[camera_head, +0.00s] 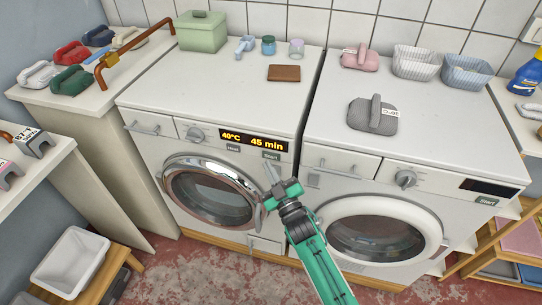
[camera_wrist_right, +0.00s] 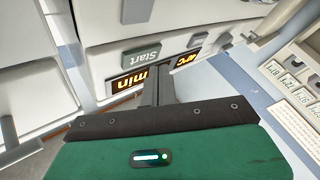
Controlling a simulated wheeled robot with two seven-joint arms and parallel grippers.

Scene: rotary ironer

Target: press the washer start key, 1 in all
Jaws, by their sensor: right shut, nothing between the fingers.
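The left washer (camera_head: 215,140) has a lit display (camera_head: 252,141) reading 40°C and 45 min. Its Start key (camera_head: 271,156) is a small grey key below the display's right end. My right gripper (camera_head: 272,172) is shut and empty, its tip just below the Start key in the head view. In the right wrist view the Start key (camera_wrist_right: 141,56) and the lit display (camera_wrist_right: 128,82) lie just beyond the shut fingers (camera_wrist_right: 159,75). I cannot tell whether the fingertips touch the panel. My left gripper is not in view.
A second machine (camera_head: 410,150) with a dark display and its own Start key (camera_head: 487,202) stands to the right. The left washer's chrome door (camera_head: 210,192) is shut, close to my gripper. An orange-brown rail (camera_head: 135,55) and a green box (camera_head: 201,32) are at the back left.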

